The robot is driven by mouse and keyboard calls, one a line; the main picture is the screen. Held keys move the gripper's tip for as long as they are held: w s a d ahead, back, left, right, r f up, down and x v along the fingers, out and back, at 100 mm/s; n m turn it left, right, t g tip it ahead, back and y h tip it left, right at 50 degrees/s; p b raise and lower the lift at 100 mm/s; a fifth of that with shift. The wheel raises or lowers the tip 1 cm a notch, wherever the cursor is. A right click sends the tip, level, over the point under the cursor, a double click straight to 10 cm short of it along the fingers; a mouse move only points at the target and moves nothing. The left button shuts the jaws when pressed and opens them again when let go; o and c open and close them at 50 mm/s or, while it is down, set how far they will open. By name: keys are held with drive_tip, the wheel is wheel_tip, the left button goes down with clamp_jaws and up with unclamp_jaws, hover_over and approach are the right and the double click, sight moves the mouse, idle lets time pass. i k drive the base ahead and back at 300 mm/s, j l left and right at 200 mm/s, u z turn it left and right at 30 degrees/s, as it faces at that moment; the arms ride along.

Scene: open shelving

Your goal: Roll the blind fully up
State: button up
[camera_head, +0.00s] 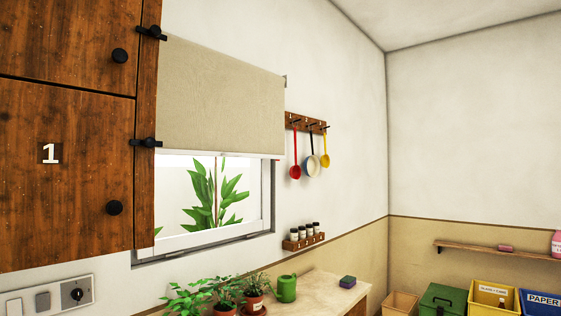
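A beige roller blind (220,98) hangs over the window in the camera_head view. It is partly lowered, covering the upper part of the opening. Its bottom edge is roughly level and sits above a bare lower stretch of the window (205,236), where a green plant (213,192) shows through the glass. The left side of the blind is hidden behind the wooden cabinet. No pull cord or chain can be made out. My gripper is not in view.
The wooden cabinet (67,150) with black knobs stands close at the left. Potted plants (227,291) and a green watering can (287,288) stand below the window. A hook rail (306,123) with ladles and a spice rack (303,241) are right of it. Bins (490,298) stand far right.

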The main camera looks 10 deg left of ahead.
sight(169, 152)
drive_tip(key=i+l+u, duration=0.1)
drive_tip(key=i+u, duration=0.35)
drive_tip(key=i+l+u, duration=0.2)
drive_tip(key=u, duration=0.25)
drive_tip(key=i+l+u, duration=0.45)
